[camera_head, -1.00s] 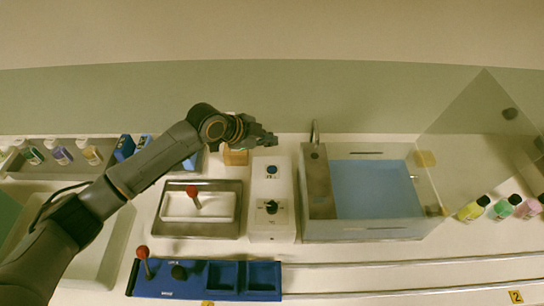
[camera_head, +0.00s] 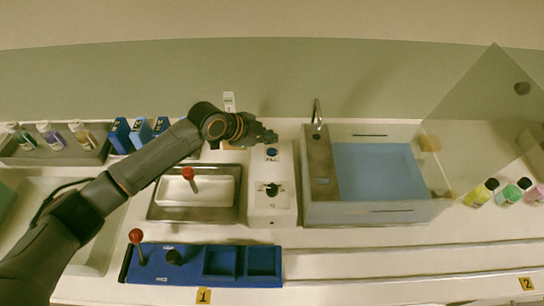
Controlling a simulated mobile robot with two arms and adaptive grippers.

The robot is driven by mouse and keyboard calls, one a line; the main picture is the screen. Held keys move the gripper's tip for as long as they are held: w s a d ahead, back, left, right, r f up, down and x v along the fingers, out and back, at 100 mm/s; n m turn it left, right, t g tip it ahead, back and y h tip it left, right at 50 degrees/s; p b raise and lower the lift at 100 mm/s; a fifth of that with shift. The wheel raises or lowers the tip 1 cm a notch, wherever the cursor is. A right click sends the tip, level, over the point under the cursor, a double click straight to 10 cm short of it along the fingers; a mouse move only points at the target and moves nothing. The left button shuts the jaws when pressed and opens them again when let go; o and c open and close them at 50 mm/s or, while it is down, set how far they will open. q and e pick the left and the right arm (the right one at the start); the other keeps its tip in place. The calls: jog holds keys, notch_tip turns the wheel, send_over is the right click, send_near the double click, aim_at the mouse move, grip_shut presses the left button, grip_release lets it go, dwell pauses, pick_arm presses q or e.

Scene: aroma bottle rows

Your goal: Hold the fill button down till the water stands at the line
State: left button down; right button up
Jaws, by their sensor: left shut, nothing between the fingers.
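A white control box (camera_head: 270,205) stands in the middle, with a blue button (camera_head: 272,153) near its far end and a black knob (camera_head: 271,190) nearer me. To its right is a clear-walled tank (camera_head: 318,213) holding blue water (camera_head: 378,172). I cannot make out a fill line on it. My left gripper (camera_head: 272,137) is shut and empty at the far end of the box, just beyond the button in the picture. I cannot tell its height above the box, but the button is uncovered. My right gripper is out of view.
A tap (camera_head: 317,113) rises behind the tank. A tilted clear panel (camera_head: 480,110) and several bottles (camera_head: 510,193) are at right. A blue tray (camera_head: 222,280) lies in front.

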aim_at(270, 152)
pick_arm(q)
jog(key=shift+f+b, duration=0.45)
jog(key=shift+f, duration=0.75)
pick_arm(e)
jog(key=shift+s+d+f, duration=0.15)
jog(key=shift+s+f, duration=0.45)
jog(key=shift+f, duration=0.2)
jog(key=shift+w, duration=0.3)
pick_arm(q)
jog(key=shift+f, duration=0.35)
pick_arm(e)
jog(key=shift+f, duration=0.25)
pick_arm(q)
jog(key=shift+f+b, duration=0.45)
jog(key=shift+b, duration=0.05)
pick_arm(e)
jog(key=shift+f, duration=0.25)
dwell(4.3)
